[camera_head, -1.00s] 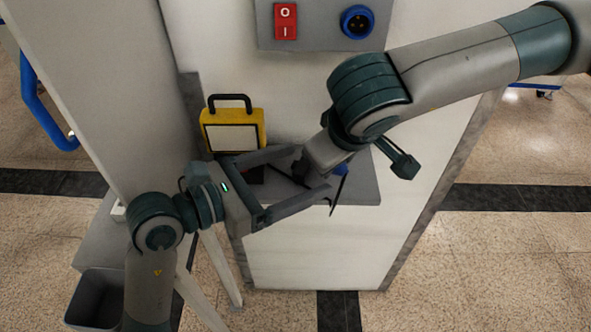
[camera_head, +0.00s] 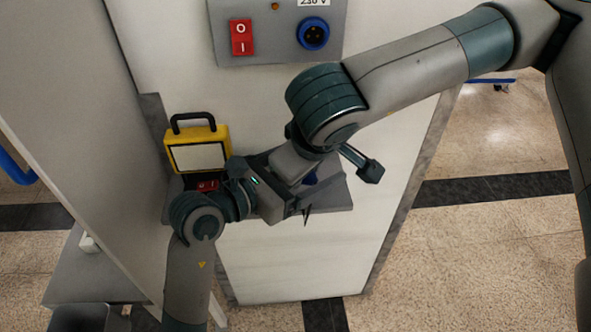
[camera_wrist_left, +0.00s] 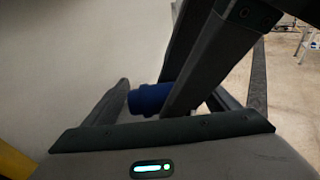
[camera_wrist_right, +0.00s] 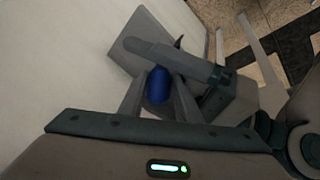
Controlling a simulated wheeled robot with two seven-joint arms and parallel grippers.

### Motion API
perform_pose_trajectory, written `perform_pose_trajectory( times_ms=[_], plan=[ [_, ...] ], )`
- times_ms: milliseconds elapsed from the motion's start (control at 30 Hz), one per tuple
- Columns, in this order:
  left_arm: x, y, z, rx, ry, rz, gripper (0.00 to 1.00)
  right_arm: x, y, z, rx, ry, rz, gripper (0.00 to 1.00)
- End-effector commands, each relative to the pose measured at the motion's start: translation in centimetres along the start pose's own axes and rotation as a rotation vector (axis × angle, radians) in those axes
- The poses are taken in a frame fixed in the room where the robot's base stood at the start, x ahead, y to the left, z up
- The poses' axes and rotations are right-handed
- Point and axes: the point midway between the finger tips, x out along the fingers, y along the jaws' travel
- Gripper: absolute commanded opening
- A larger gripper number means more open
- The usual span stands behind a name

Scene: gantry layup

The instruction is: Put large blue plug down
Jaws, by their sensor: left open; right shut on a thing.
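The large blue plug (camera_wrist_right: 158,86) sits between the fingers of my right gripper (camera_wrist_right: 157,92), which is shut on it. In the head view, only a bit of the plug (camera_head: 310,178) shows, just above the grey shelf (camera_head: 338,196); I cannot tell whether it touches the shelf. My left gripper (camera_head: 297,203) is open and close beside the right one. In the left wrist view, the plug (camera_wrist_left: 148,99) lies between the left fingers, partly covered by a dark bar, apparently a right gripper finger. A left finger crosses just beyond the plug in the right wrist view.
A yellow case (camera_head: 197,150) with a black handle stands on the shelf's left part, with a small red switch (camera_head: 207,185) before it. A grey wall panel above carries a red switch (camera_head: 241,37) and a blue socket (camera_head: 313,34). The grippers crowd the shelf's middle.

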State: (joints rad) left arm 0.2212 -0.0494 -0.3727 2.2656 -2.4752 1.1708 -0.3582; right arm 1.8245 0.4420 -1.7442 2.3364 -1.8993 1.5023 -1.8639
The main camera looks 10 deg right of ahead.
Motion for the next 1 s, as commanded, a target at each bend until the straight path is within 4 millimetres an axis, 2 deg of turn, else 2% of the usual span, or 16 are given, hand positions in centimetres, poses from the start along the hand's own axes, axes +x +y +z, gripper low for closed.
perform_pose_trajectory(
  times_ms=[200, 467, 500, 667, 700, 733, 767, 800, 833, 1000],
  plan=[
    [1.16, -0.02, 0.03, 0.0, -0.001, 0.0, 0.81, -0.01, 0.0, -0.01, 0.0, 0.0, 0.0, 0.02],
    [1.22, -0.03, 0.02, 0.0, 0.0, 0.0, 0.81, -0.01, 0.0, -0.02, 0.0, 0.0, 0.0, 0.02],
    [1.22, -0.03, 0.02, 0.0, 0.0, 0.0, 0.78, -0.01, 0.0, -0.02, 0.0, 0.0, 0.0, 0.02],
    [1.21, -0.03, 0.01, 0.0, 0.0, 0.0, 0.4, -0.01, 0.0, -0.02, 0.0, 0.0, 0.0, 0.02],
    [1.2, -0.03, 0.01, 0.0, 0.0, 0.0, 0.36, -0.01, 0.0, -0.02, 0.0, 0.001, 0.0, 0.02],
    [1.2, -0.04, 0.01, 0.0, 0.0, 0.0, 0.36, -0.01, 0.0, -0.02, 0.0, 0.0, 0.0, 0.02],
    [1.2, -0.04, 0.04, 0.0, -0.001, 0.0, 0.36, -0.01, 0.01, -0.02, 0.0, 0.0, 0.0, 0.38],
    [1.2, -0.03, 0.04, 0.0, -0.001, 0.0, 0.36, -0.01, 0.01, -0.02, 0.0, 0.0, 0.0, 0.47],
    [1.2, -0.03, 0.04, 0.0, -0.001, 0.0, 0.36, -0.01, 0.0, -0.02, 0.0, 0.0, 0.0, 0.52],
    [1.22, -0.05, 0.06, 0.0, -0.001, -0.001, 0.35, -0.01, -0.11, 0.01, -0.002, 0.0, -0.003, 0.52]
  ],
)
